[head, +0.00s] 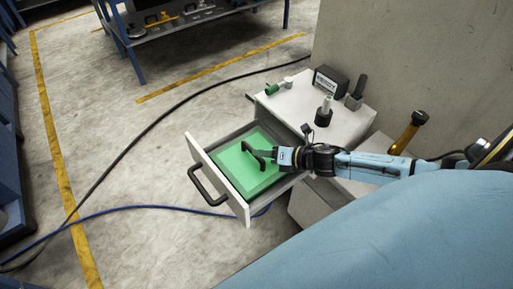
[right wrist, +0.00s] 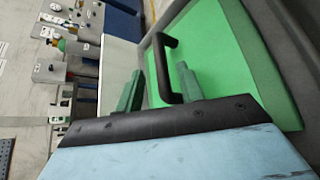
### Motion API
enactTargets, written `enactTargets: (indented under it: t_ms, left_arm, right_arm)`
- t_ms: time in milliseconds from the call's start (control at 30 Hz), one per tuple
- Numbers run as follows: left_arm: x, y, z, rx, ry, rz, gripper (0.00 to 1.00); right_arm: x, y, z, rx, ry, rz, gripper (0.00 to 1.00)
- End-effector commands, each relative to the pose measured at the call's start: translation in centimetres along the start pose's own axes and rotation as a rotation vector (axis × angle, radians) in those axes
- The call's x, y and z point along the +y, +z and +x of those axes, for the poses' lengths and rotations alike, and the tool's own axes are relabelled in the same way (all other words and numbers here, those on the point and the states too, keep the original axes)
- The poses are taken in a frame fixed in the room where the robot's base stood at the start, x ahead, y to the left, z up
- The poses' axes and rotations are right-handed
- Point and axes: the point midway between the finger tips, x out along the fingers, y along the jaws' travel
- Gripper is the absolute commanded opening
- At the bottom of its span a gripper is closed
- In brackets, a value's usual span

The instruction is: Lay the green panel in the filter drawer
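The green panel (head: 238,172) lies inside the pulled-out filter drawer (head: 217,181), within its grey walls. A black loop handle (head: 255,153) stands up from the panel. My right gripper (head: 270,154) is at this handle, above the panel's right part. In the right wrist view, the green fingers (right wrist: 163,82) are apart, on either side of the bar of the handle (right wrist: 166,60). A gap shows between the left finger and the bar. Whether the right finger touches it I cannot tell. My left gripper is not in view.
The white cabinet top (head: 310,108) beside the drawer bears a dark labelled box (head: 330,81) and several small parts. A yellow-brown cylinder (head: 408,132) stands at right, near the concrete wall (head: 420,60). Cables (head: 130,150) cross the open floor at left.

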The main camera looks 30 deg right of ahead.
Motion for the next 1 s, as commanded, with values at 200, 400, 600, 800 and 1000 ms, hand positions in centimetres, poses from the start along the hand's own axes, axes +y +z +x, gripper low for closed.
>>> enactTargets:
  t_ms: [200,400,600,800,1000]
  left_arm:
    - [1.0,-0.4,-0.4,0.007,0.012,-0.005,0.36]
    - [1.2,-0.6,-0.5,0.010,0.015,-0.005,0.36]
    - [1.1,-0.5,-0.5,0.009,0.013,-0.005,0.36]
    - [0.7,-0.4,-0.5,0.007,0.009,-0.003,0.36]
    - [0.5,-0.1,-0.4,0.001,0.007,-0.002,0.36]
  right_arm:
    - [0.0,0.0,-2.4,0.000,-0.001,0.000,0.38]
    - [0.0,0.1,-3.0,-0.001,0.000,-0.001,0.38]
    - [0.0,0.1,-3.0,-0.001,0.000,-0.001,0.38]
    - [0.0,0.1,-2.9,-0.001,0.000,-0.001,0.38]
    - [0.0,0.1,-2.9,-0.001,0.000,-0.001,0.38]
